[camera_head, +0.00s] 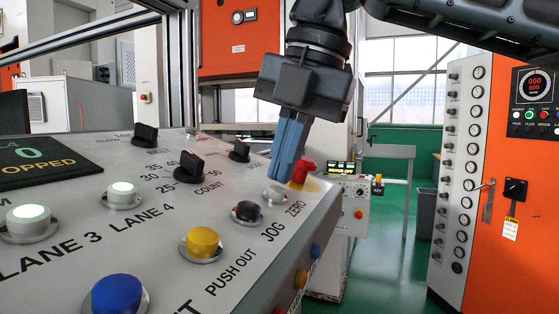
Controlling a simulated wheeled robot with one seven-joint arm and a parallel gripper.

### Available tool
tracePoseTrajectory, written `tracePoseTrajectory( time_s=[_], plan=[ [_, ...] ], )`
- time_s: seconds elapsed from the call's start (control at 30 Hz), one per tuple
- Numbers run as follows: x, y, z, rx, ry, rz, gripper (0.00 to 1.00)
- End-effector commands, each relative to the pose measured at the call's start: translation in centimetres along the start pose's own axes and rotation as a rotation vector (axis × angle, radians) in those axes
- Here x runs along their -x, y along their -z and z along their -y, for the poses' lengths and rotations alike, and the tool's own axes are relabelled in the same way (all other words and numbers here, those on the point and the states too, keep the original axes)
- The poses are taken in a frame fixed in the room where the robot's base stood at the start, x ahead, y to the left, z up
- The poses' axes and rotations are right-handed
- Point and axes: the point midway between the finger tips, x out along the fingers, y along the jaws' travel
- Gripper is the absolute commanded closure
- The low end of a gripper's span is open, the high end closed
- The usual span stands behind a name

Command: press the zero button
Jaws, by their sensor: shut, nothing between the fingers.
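The zero button (274,194) is a small pale button in a silver ring near the right edge of the slanted grey control panel (150,245). The word ZERO is printed to its lower right. My gripper (284,180) points down with its blue-grey fingers shut and empty. The fingertips are right above and behind the zero button in the picture. I cannot tell whether they touch it.
A red mushroom button (303,171) on a yellow base stands just right of my fingers. A black JOG button (247,211) and a yellow PUSH OUT button (202,241) are nearby. Black knobs (189,167) stand to the left. An orange cabinet (510,190) is at right.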

Motion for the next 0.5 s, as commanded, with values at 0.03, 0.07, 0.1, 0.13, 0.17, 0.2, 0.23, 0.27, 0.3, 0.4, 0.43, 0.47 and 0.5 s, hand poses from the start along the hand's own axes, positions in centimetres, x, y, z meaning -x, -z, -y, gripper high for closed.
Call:
tracePoseTrajectory(
  time_s=[0.03,0.07,0.1,0.13,0.17,0.2,0.23,0.27,0.3,0.4,0.43,0.47,0.5],
  plan=[
    [2.1,-0.5,-0.3,-0.001,-0.004,0.006,1.0],
    [2.8,-0.7,-0.4,0.0,-0.006,0.007,1.0],
    [3.0,-0.7,-0.2,-0.001,-0.008,0.009,1.0],
    [3.7,-0.7,-0.2,-0.002,-0.008,0.01,1.0],
    [4.4,-0.6,-0.2,-0.001,-0.007,0.01,1.0],
    [5.4,-0.7,-0.2,-0.001,-0.007,0.011,1.0],
    [6.1,-0.7,-0.2,-0.001,-0.008,0.01,1.0],
    [6.7,-0.7,-0.2,-0.001,-0.009,0.01,1.0],
    [7.5,-0.6,-0.2,-0.001,-0.008,0.011,1.0],
    [9.4,-0.6,-0.2,0.0,-0.008,0.01,1.0],
    [9.8,-0.6,-0.2,0.0,-0.009,0.009,1.0],
    [10.2,-0.6,-0.3,-0.001,-0.009,0.01,1.0],
    [10.7,-0.6,-0.2,-0.002,-0.008,0.01,1.0]
  ],
)
